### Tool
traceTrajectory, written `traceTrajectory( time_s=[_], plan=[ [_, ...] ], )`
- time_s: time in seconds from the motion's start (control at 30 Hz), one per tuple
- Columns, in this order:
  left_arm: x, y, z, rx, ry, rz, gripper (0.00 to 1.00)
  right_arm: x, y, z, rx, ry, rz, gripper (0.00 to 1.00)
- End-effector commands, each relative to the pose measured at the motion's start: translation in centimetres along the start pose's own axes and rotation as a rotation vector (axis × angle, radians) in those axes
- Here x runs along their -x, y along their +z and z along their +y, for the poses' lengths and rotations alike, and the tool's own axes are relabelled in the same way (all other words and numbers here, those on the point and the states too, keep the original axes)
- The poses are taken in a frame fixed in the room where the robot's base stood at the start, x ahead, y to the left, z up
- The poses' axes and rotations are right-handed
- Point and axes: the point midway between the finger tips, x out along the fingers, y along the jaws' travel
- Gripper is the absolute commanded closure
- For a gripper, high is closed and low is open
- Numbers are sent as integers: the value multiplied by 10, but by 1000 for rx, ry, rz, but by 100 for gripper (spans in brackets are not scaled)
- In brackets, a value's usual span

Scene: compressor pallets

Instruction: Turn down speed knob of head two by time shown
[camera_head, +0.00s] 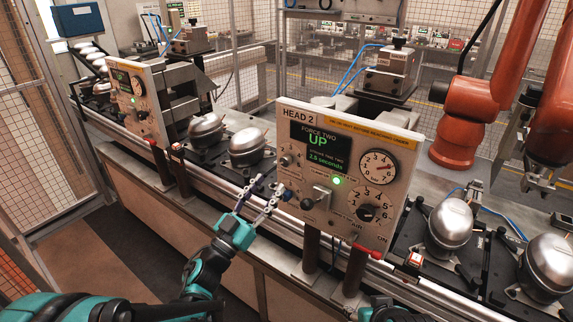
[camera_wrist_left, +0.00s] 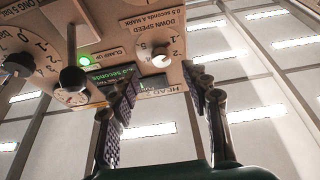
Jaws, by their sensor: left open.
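The HEAD 2 panel (camera_head: 318,222) stands upright at centre in the head view. The down speed knob (camera_head: 287,160) is small, at the panel's left edge. In the left wrist view the knob (camera_wrist_left: 160,58) sits on a pale dial labelled "DOWN SPEED", "0.5 seconds a mark". My left gripper (camera_head: 268,187) is open and empty, just below and left of the knob. In the wrist view its fingers (camera_wrist_left: 162,85) point toward the panel, apart from the knob.
A black-balled lever (camera_head: 308,203) sticks out near the gripper, with larger dials to its right. Silver compressors (camera_head: 248,147) stand on the conveyor at both sides. Another head panel (camera_head: 138,105) stands left. An orange robot arm (camera_head: 470,110) is at right.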

Motion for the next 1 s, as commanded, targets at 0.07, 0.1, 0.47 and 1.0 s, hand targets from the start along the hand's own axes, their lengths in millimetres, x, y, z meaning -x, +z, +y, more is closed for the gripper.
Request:
traceTrajectory(
  time_s=[0.07, 0.1, 0.47, 1.0],
  plan=[
    [-12, 0, 1, 3, 2, 0, 52, -1, 1, 0, 0, 0, 0, 53],
    [-19, 0, 1, 2, 1, 0, 52, -1, 1, 0, 0, 0, 0, 53],
    [-67, 0, -1, 0, -3, 0, 52, -4, 3, 0, 0, 0, 0, 53],
    [-71, -1, -1, -1, -4, 0, 100, -4, 3, 0, 0, 0, 0, 53]
  ],
)
